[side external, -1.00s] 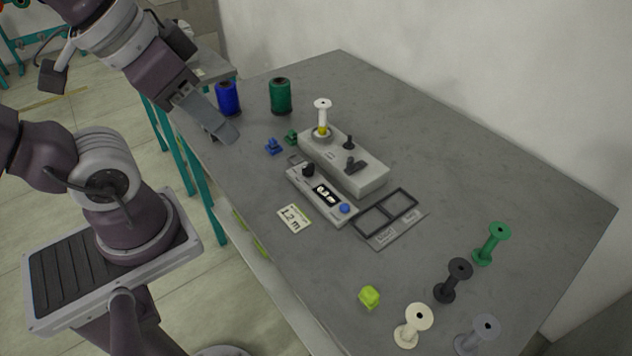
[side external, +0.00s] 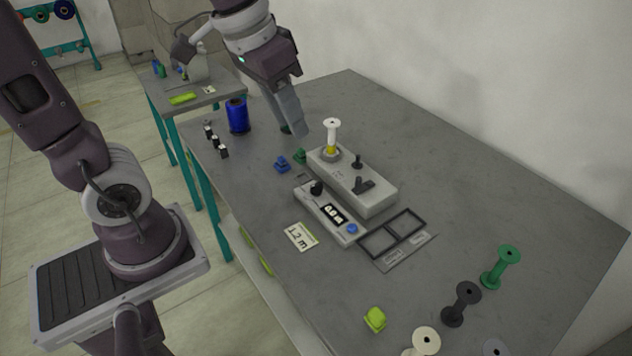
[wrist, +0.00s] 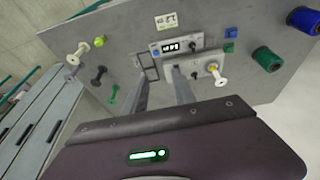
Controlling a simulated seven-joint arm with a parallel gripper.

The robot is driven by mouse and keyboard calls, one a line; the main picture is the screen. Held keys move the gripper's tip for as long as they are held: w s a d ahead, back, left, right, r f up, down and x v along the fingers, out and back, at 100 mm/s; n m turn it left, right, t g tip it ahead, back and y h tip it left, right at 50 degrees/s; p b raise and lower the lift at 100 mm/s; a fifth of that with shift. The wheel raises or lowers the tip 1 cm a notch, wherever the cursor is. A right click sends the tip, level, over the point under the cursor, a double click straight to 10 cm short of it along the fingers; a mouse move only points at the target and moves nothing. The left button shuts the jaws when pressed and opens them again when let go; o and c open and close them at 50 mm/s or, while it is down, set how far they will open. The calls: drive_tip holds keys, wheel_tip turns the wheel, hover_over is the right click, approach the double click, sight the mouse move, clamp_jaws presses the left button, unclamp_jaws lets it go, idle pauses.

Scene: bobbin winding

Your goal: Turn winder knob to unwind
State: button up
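The grey winder box (side external: 372,196) sits mid-table with a white bobbin (side external: 332,133) upright on its spindle, above a yellow band. A small black knob (side external: 357,161) and a black lever (side external: 364,185) stand on its top. Beside it lies a flat panel (side external: 347,233) with a black knob (side external: 316,187), a lit display (side external: 334,213) and a blue button (side external: 352,228). My gripper (side external: 293,131) hangs above the table, behind and left of the winder, touching neither knob. In the wrist view its fingers (wrist: 162,88) are apart with nothing held between them.
A blue spool (side external: 238,116) stands at the back left; the green spool (wrist: 267,60) is mostly hidden behind my gripper in the side view. A two-window frame (side external: 393,236) lies beside the panel. Loose bobbins (side external: 461,303) stand at the front right.

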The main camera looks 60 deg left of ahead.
drive_tip(key=w+a+f+g, duration=0.1)
drive_tip(key=w+a+f, duration=0.1)
drive_tip(key=w+f, duration=0.25)
drive_tip(key=g, duration=0.3)
hover_over(316, 184)
drive_tip(key=shift+y, duration=0.3)
wheel_tip(316, 184, down, 17)
drive_tip(key=shift+r, duration=0.1)
wheel_tip(316, 184, down, 6)
drive_tip(key=shift+r, duration=0.1)
drive_tip(key=shift+f, duration=0.6)
clamp_jaws()
